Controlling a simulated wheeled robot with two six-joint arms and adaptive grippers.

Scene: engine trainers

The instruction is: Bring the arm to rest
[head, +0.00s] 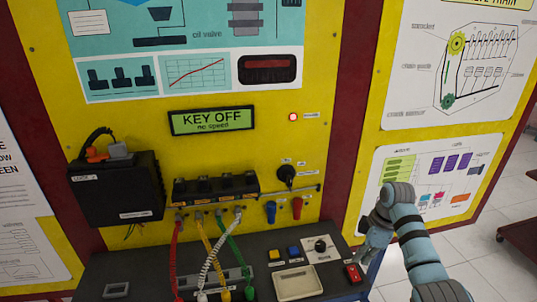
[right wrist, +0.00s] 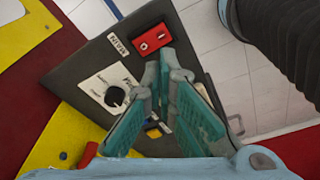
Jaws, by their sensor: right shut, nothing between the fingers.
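My right arm comes in from the lower right of the head view. My right gripper (head: 372,243) hangs beside the right end of the dark console shelf (head: 240,262), near a red switch box (head: 353,273). In the right wrist view the gripper (right wrist: 165,68) has its fingertips together with nothing between them. The red switch box (right wrist: 151,40) shows just beyond the tips there, and I cannot tell whether they touch it. A black knob on a white plate (right wrist: 115,96) lies to the left of the fingers. My left gripper is not in view.
The yellow panel carries a display (head: 211,120) reading KEY OFF, a lit red lamp (head: 292,116), a black key switch (head: 287,173) and a black box (head: 117,190). Red, yellow, white and green cables (head: 207,255) hang down to the shelf. Open floor (head: 490,255) lies at right.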

